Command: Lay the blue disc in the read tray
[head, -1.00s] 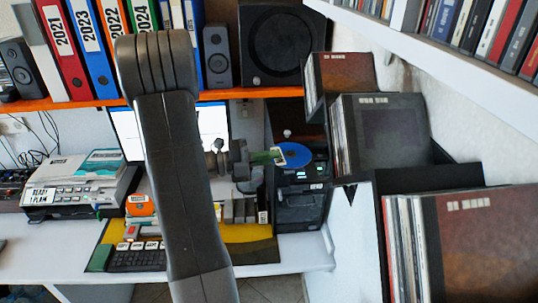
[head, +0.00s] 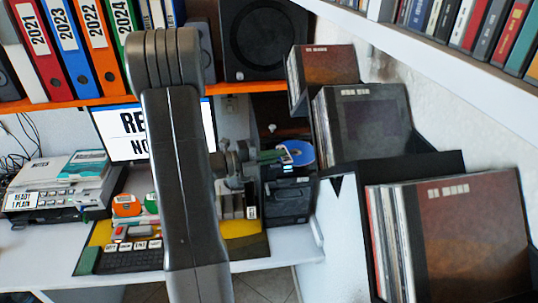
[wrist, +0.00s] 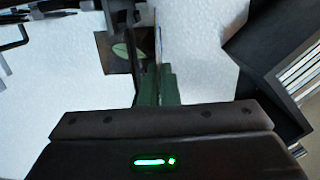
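The blue disc (head: 301,153) shows in the head view at the tips of my gripper (head: 280,155), above the right part of a black drive unit (head: 288,200) on the desk. My gripper's green fingers are close together in the wrist view (wrist: 156,82), with a thin upright edge (wrist: 157,42) between them that looks like the disc seen edge-on. The gripper appears shut on the disc. I cannot make out the read tray clearly; the front of the drive unit is partly visible below the disc.
My arm crosses the middle of the head view and hides part of the monitor (head: 120,135). Stepped bins of record sleeves (head: 362,125) stand close right of the drive unit. An orange shelf (head: 60,105) with binders runs above. A keyboard (head: 130,260) lies in front.

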